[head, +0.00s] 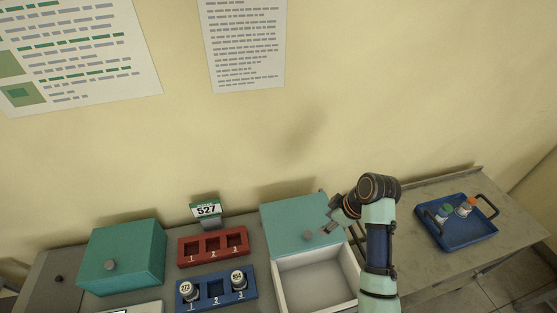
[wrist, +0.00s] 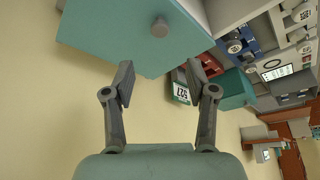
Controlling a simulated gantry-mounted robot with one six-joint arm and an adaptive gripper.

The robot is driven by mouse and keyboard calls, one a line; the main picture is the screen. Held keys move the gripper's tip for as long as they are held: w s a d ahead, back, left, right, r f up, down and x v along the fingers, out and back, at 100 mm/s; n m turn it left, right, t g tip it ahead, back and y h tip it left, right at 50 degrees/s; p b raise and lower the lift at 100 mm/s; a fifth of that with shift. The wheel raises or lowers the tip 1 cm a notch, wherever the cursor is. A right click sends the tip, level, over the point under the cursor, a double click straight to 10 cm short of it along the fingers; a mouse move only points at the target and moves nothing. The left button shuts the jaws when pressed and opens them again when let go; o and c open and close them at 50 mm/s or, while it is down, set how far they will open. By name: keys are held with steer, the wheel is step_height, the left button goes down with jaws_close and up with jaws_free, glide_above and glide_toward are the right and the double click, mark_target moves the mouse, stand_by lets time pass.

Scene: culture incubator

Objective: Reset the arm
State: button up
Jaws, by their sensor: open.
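My gripper (head: 331,216) is open and empty beside the right teal lid (head: 290,215), at the upper right of the right-hand box. In the wrist view my gripper (wrist: 161,82) shows its two fingers spread with nothing between them. The teal lid (wrist: 110,35) with its round grey knob (wrist: 159,27) lies beyond the fingertips, apart from them as far as I can tell. The lid is raised, and the white box interior (head: 315,283) below it looks empty. My arm hides part of the box's right side.
A closed teal box (head: 125,255) stands left. Between the boxes are an empty red rack (head: 213,257), a blue rack (head: 215,303) with vials in slots 1 and 3, and a 527 sign (head: 206,210). A blue tray (head: 465,241) with two vials sits right. Wall space above is free.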

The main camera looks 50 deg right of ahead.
steer(key=w+a+r+t+h+p, duration=0.1)
steer(key=w+a+r+p, duration=0.1)
steer(key=w+a+r, duration=0.45)
steer(key=w+a+r+t+p, duration=0.1)
steer(key=w+a+p, duration=0.15)
steer(key=a, duration=0.65)
steer(key=w+a+r+t+h+p, duration=0.1)
steer(key=w+a+r, duration=0.2)
steer(key=w+a, duration=0.35)
steer(key=s+a+r+t+p, duration=0.2)
steer(key=a+r, duration=0.4)
steer(key=a, duration=0.4)
steer(key=s+a+r+m+t+y+p, duration=0.1)
steer(key=s+a+r+t, duration=0.2)
steer(key=a+r, duration=0.4)
steer(key=a, duration=0.4)
steer(key=shift+s+a+r+y+p, duration=0.15)
steer(key=shift+s+a+y+p, duration=0.05)
steer(key=shift+s+y+p, duration=0.15)
